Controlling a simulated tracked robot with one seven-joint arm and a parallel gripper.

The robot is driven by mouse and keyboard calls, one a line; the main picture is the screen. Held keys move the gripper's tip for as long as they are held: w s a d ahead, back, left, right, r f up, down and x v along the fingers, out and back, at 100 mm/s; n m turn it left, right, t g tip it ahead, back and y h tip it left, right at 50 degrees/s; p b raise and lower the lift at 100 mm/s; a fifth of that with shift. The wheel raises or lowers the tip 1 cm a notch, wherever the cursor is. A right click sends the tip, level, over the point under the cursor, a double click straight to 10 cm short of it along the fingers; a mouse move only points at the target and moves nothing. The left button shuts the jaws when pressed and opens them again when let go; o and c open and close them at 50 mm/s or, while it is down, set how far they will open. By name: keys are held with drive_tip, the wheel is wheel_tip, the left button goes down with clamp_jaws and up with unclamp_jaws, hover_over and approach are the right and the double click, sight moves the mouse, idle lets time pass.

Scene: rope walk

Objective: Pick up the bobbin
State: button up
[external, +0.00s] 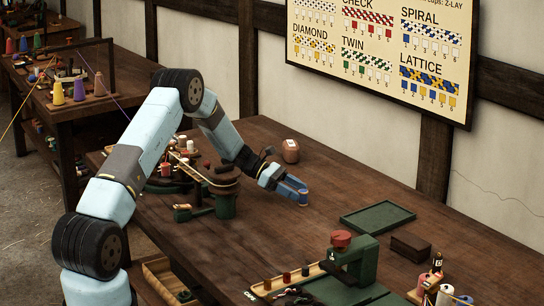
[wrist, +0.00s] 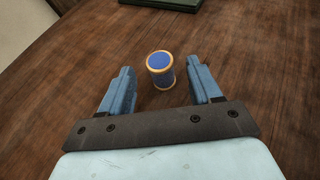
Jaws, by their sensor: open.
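My gripper (wrist: 163,82) is open and holds nothing. In the external view my gripper (external: 294,190) is low over the middle of the table, pointing right. I cannot make out the bobbin clearly there; the gripper seems to hide it.
A green tray (external: 377,217) and a dark brown block (external: 413,248) lie to the right. A reddish-brown pot (external: 290,151) stands behind my gripper. A green device with a red knob (external: 350,262) stands in front. The table around my gripper is mostly clear.

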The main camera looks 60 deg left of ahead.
sight(309, 205)
drive_tip(key=shift+x, duration=2.7)
drive_tip(key=shift+s+f, duration=0.1)
drive_tip(key=shift+f, duration=0.05)
drive_tip(key=c, duration=1)
